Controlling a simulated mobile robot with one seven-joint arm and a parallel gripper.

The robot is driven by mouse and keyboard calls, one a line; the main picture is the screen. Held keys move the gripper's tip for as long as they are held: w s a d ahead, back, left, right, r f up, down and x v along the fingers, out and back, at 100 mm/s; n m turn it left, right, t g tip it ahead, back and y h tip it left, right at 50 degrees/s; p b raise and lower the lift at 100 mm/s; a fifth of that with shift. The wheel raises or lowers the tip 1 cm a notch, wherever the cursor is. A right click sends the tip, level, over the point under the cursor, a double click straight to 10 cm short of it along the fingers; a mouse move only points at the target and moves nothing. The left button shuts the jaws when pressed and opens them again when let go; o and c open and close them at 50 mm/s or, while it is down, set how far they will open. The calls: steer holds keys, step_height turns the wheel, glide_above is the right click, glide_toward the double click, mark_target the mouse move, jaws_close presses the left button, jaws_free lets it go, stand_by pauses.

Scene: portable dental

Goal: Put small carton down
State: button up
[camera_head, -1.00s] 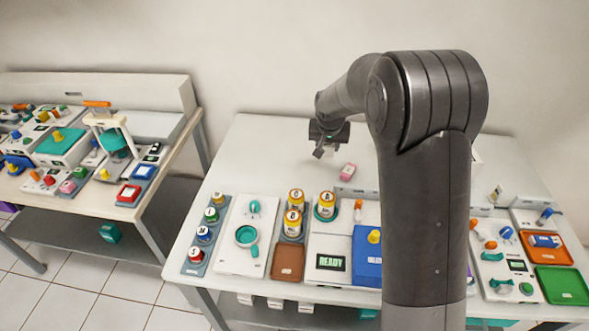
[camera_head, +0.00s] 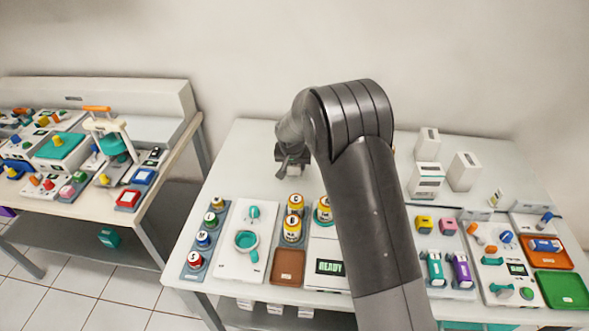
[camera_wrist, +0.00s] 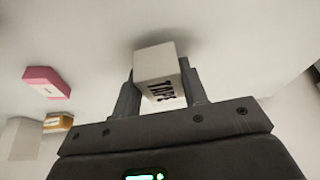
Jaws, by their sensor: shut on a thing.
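The small carton (camera_wrist: 160,72) is white with black "TAPE" lettering and sits between the two fingers of my gripper (camera_wrist: 163,90) in the wrist view. My gripper is shut on it. In the head view my gripper (camera_head: 286,168) is low over the back left part of the white table (camera_head: 250,145). The carton is small and hard to make out there. A soft shadow lies close around the carton's far end. I cannot tell whether it touches the tabletop.
In the wrist view, a pink box (camera_wrist: 47,82) and an orange-brown box (camera_wrist: 58,122) stand left of the carton. White boxes (camera_head: 465,171) stand at the table's back right. Several canisters (camera_head: 292,229) stand in front of my gripper. The back left tabletop is clear.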

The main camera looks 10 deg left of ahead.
steer(key=shift+f, duration=1)
steer(key=o, duration=0.9)
steer(key=shift+f, duration=0.15)
steer(key=shift+o, duration=0.2)
steer(key=v, duration=1.2)
steer(key=shift+r, duration=0.3)
